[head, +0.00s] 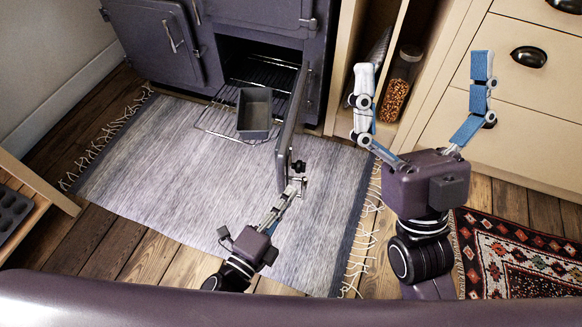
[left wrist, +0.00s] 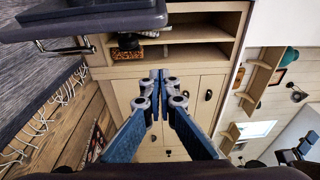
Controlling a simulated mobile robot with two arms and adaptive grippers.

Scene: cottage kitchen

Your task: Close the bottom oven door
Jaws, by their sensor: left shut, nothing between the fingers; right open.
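The bottom oven door (head: 289,128) of the dark purple range stands wide open, seen nearly edge-on, reaching out over the rug. Its dark oven opening (head: 235,58) shows to the left of it. My left gripper (head: 297,186) is shut and empty at the door's near end, by a small dark fitting; I cannot tell whether it touches. In the left wrist view the shut fingers (left wrist: 160,80) point at the cabinets, and a dark panel, apparently the door (left wrist: 90,22), with a metal handle (left wrist: 62,47) is at upper left. My right gripper (head: 422,68) is open and empty, right of the door.
A wire rack (head: 222,131) sticks out of the oven with a grey loaf tin (head: 255,112) on it. A shelf with a jar (head: 399,83) and cream drawers (head: 520,90) stand to the right. The striped rug (head: 160,165) is clear on the left.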

